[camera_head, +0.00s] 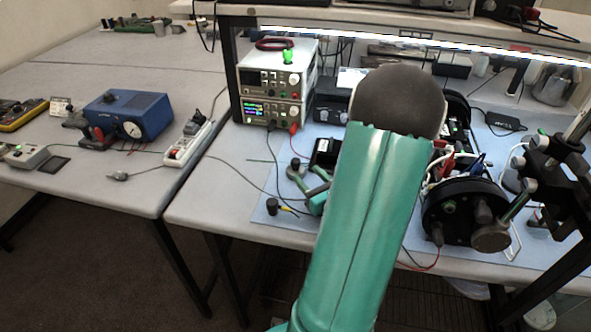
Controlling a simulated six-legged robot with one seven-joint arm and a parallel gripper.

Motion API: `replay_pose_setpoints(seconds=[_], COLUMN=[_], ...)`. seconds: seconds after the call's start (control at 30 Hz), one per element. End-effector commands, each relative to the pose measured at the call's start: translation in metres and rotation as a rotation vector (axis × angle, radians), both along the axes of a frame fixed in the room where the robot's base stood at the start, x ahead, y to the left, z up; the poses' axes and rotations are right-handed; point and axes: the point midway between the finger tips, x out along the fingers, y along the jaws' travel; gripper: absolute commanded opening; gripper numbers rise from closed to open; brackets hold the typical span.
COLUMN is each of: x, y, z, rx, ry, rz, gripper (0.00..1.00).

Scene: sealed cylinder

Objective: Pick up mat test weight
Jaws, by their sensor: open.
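A small dark cylinder (272,207), which looks like the test weight, stands upright near the front left edge of the blue mat (262,217). My gripper (303,185) shows only in part, as teal pieces jutting out left of my large teal arm link. It is open, just right of and a little behind the small cylinder in the picture, and apart from it. The rest of my gripper and wrist is hidden behind the arm link. I cannot tell its height above the mat.
A stacked power supply (270,85) stands behind the mat. A large black cylinder with knobs (462,215) is at the right. A thin tool with a yellow part (289,210) lies beside the weight. Dark cables cross the mat. A power strip (188,143) is at the left.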

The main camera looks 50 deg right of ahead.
Motion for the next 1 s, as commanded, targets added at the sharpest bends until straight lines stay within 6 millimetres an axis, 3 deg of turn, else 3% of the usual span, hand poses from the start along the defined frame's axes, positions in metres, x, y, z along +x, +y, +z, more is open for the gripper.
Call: replay_pose_setpoints(seconds=[0.6, 0.83, 0.87, 1.0], x=[0.067, 0.070, 0.070, 0.070], y=[-0.027, -0.029, -0.029, -0.029], z=[0.001, 0.001, 0.001, 0.001], rx=[-0.002, -0.001, -0.001, -0.001], ry=[-0.001, 0.000, 0.000, 0.000], rz=[0.002, 0.001, 0.001, 0.001], gripper=[0.51, 0.51, 0.49, 0.21])
